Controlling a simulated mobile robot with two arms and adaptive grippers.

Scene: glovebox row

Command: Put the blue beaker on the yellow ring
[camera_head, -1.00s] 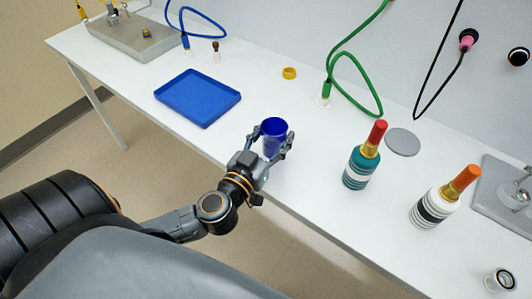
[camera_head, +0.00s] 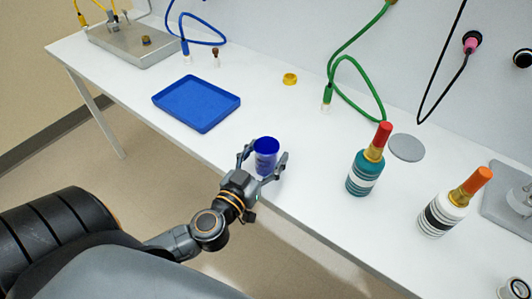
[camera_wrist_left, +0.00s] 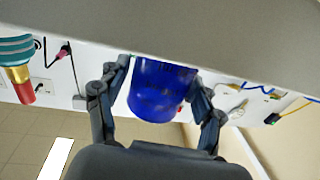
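The blue beaker (camera_head: 266,158) is upright near the front edge of the table, between the two fingers of my left gripper (camera_head: 264,163). In the left wrist view the beaker (camera_wrist_left: 158,92) sits between the fingers of the left gripper (camera_wrist_left: 160,82), which press in close on both its sides. A grey band hides one end of the beaker there, so I cannot tell whether its base touches the table. The small yellow ring (camera_head: 290,79) lies farther back on the table, well apart from the beaker. My right gripper is not in view.
A blue tray (camera_head: 233,101) lies left of the beaker. A teal bottle with a red cap (camera_head: 363,173) and a white-and-black bottle (camera_head: 436,218) stand to the right. A grey disc (camera_head: 406,147) and green cable (camera_head: 358,72) are behind. The table between beaker and ring is clear.

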